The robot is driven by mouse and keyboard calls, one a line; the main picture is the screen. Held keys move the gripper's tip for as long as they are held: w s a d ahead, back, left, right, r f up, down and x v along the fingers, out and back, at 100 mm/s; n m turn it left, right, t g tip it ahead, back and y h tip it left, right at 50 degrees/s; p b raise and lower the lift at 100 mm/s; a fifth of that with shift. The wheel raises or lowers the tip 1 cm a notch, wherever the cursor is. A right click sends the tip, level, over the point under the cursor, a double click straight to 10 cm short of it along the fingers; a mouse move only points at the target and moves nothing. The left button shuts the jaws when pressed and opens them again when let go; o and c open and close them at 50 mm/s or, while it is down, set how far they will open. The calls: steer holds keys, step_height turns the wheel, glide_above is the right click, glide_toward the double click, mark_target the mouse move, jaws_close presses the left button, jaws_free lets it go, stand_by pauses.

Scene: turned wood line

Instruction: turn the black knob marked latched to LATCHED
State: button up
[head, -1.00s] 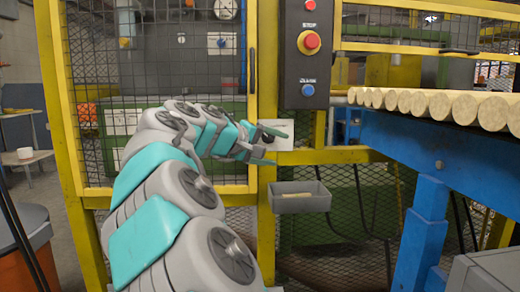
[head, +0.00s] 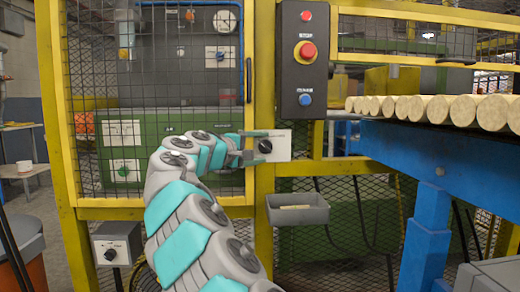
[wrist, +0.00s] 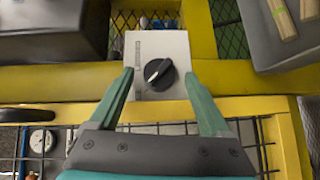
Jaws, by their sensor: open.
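A black knob (wrist: 158,74) sits on a pale plate (wrist: 176,46) fixed to the yellow frame, in the wrist view. Its white pointer line lies slanted, and the small print on the plate is too small to read. In the head view the same plate (head: 282,152) is on the yellow post, with the knob (head: 264,146) partly between my fingers. My gripper (wrist: 158,84) is open with teal fingers, one on each side of the knob. I see a gap between each finger and the knob, and cannot tell the remaining depth.
A dark button panel (head: 304,60) with red and blue buttons is above the plate. A grey tray (head: 298,216) hangs below it. A second black knob (head: 110,254) is on a grey box at lower left. A blue stand (head: 425,220) with round wood pieces (head: 436,108) is at right.

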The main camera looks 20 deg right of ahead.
steer(key=shift+w+d, duration=0.1)
steer(key=shift+d, duration=0.05)
jaws_close()
stand_by(0.6)
